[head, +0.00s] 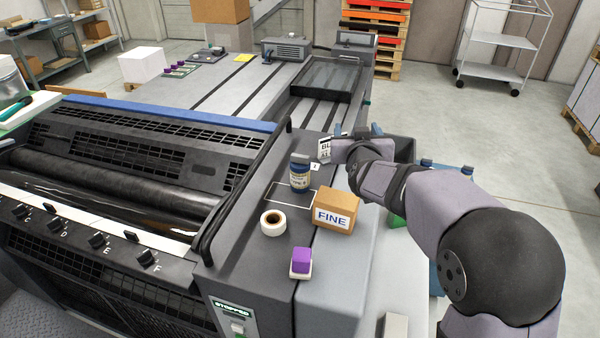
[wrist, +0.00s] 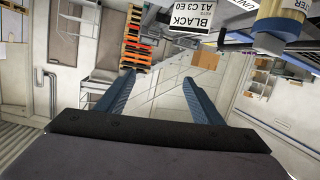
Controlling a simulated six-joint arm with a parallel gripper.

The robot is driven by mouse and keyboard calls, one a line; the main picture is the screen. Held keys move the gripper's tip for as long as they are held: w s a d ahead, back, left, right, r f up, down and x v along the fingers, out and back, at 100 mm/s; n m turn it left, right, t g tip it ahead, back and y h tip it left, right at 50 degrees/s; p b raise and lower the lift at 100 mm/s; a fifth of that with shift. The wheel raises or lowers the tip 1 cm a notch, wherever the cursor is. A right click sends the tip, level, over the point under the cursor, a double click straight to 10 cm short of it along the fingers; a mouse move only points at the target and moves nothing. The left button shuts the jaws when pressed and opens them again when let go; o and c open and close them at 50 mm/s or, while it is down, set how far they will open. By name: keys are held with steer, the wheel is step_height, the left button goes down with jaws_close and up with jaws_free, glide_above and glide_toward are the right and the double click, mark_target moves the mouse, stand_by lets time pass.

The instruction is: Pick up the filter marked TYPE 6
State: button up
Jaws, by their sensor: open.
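In the wrist view a cream and blue cylinder (wrist: 283,22) at the top right, with letters ending in "TER", appears to be the same filter, cut off by the edge. My gripper (head: 357,130) is open and empty, beyond and to the right of the filter. In the wrist view its blue fingers (wrist: 158,76) stand apart with nothing between them.
A cardboard box marked FINE (head: 334,210), a white tape roll (head: 273,222) and a purple-topped block (head: 301,262) stand near the filter. A white card marked BLACK (wrist: 192,15) is close to my gripper. A black handrail (head: 240,190) runs along the ledge's left.

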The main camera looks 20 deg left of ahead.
steer(key=a+r+m+t+h, duration=0.2)
steer(key=a+r+t, duration=0.2)
steer(key=a+r, duration=0.3)
steer(key=s+a+f+m+g+h+b, duration=0.1)
steer(key=s+a+f, duration=0.25)
steer(key=s, duration=0.35)
steer(key=s+a+f+b, duration=0.1)
steer(key=s+a+f, duration=0.25)
steer(key=s, duration=0.35)
steer(key=p, duration=0.1)
glide_toward(299, 159)
steer(key=shift+w+r+p, duration=0.1)
steer(key=shift+w+p, duration=1.35)
steer(key=shift+w, duration=2.55)
